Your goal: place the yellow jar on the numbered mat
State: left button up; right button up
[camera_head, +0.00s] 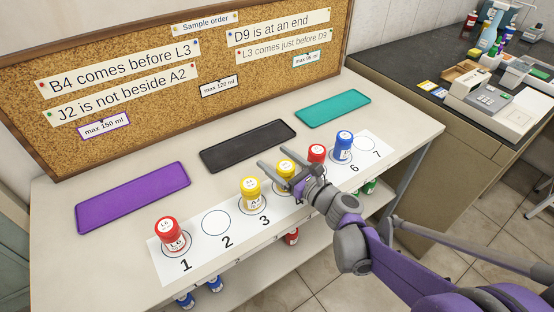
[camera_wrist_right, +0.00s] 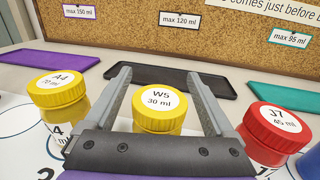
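A yellow jar labelled W5, 30 ml (camera_head: 286,168) stands upright on the numbered mat (camera_head: 216,250), around the fourth place. It also shows in the right wrist view (camera_wrist_right: 158,104). My right gripper (camera_head: 274,157) is open, with one finger on each side of this jar and visible gaps beside the lid. Another yellow jar, labelled A4 (camera_head: 250,192), stands at circle 3; it shows at the left of the right wrist view (camera_wrist_right: 58,90). The lower part of the W5 jar is hidden by my gripper. My left gripper is not in view.
A red jar (camera_head: 168,230) stands on circle 1, a red J7 jar (camera_head: 317,153) right of W5, and a blue jar (camera_head: 343,146) by circle 6. Circles 2 and 7 are empty. Purple (camera_head: 133,197), black (camera_head: 248,146) and teal (camera_head: 333,108) trays behind are empty.

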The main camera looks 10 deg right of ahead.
jog(key=shift+r, duration=0.3)
jog(key=p+v, duration=0.1)
jog(key=v, duration=1.1)
jog(key=shift+f, duration=0.1)
